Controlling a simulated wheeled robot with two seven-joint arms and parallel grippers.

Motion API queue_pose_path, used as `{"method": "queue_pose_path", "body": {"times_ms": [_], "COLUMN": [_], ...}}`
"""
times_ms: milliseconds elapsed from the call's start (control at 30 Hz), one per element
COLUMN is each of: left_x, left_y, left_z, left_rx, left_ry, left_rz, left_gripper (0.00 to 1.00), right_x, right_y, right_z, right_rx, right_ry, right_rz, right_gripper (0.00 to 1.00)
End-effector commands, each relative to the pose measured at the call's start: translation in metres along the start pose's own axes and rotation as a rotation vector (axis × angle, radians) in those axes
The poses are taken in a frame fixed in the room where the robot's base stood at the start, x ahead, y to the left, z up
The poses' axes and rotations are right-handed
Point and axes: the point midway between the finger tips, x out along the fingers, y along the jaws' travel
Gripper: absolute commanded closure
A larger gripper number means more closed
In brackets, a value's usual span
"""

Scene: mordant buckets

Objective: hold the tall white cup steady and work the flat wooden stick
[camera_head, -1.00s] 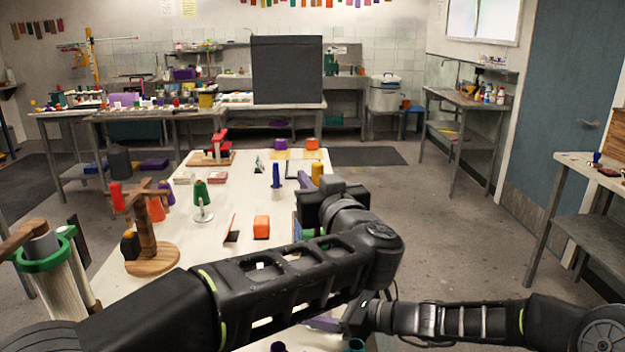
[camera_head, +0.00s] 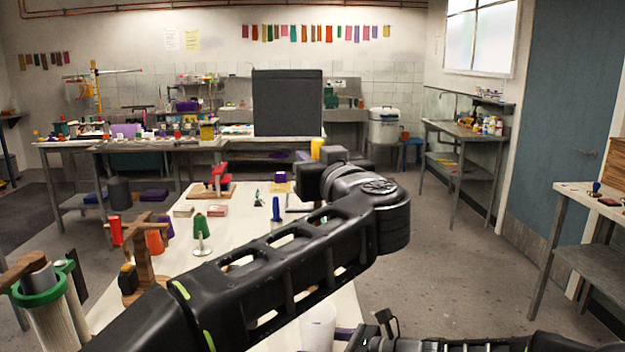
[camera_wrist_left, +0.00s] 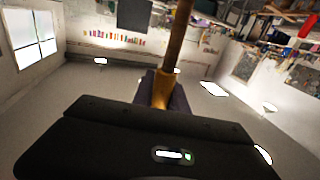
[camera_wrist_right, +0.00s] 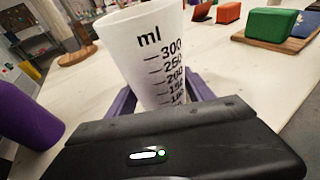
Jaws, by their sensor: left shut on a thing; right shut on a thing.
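The tall white cup (camera_wrist_right: 145,55) has black ml marks and stands upright between the purple fingers of my right gripper (camera_wrist_right: 150,100), which is shut on it. In the head view the cup (camera_head: 318,326) shows at the bottom edge, beside a purple finger of the right gripper (camera_head: 343,333). My left gripper (camera_wrist_left: 165,92) is shut on a brown wooden stick (camera_wrist_left: 181,38) with a yellow part between the fingers. In the head view the left gripper (camera_head: 308,157) is raised over the table's far part, a yellow piece at it. The stick's far end is out of view.
The white table (camera_head: 240,190) holds a green cone (camera_head: 200,227), a blue upright piece (camera_head: 276,209), a red stand (camera_head: 220,178) and a wooden stand (camera_head: 146,250). A purple object (camera_wrist_right: 28,110) is left of the cup in the right wrist view. My left arm hides the table's middle.

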Motion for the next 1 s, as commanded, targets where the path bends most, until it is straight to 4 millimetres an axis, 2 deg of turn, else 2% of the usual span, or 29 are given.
{"method": "queue_pose_path", "body": {"times_ms": [333,367,633,1000], "left_x": [-0.0003,-0.0003,-0.0002,-0.0002], "left_y": [0.0000,0.0000,-0.0002,-0.0002], "left_z": [-0.0064,-0.0063,-0.0063,-0.0063], "left_rx": [0.000,0.000,0.000,-0.001], "left_ry": [0.000,0.000,0.000,0.000], "left_rz": [0.001,0.001,0.000,0.000], "left_gripper": [1.00,1.00,1.00,1.00], "right_x": [0.0000,0.0000,0.0000,-0.0041], "right_y": [0.0000,0.0000,0.0000,-0.0005], "right_z": [0.0007,0.0007,0.0004,-0.0002], "right_rx": [-0.001,-0.001,0.000,0.000], "right_ry": [-0.001,-0.001,-0.001,0.001], "right_rz": [0.000,0.000,0.000,-0.001], "right_gripper": [0.78,0.37,0.15,0.14]}}
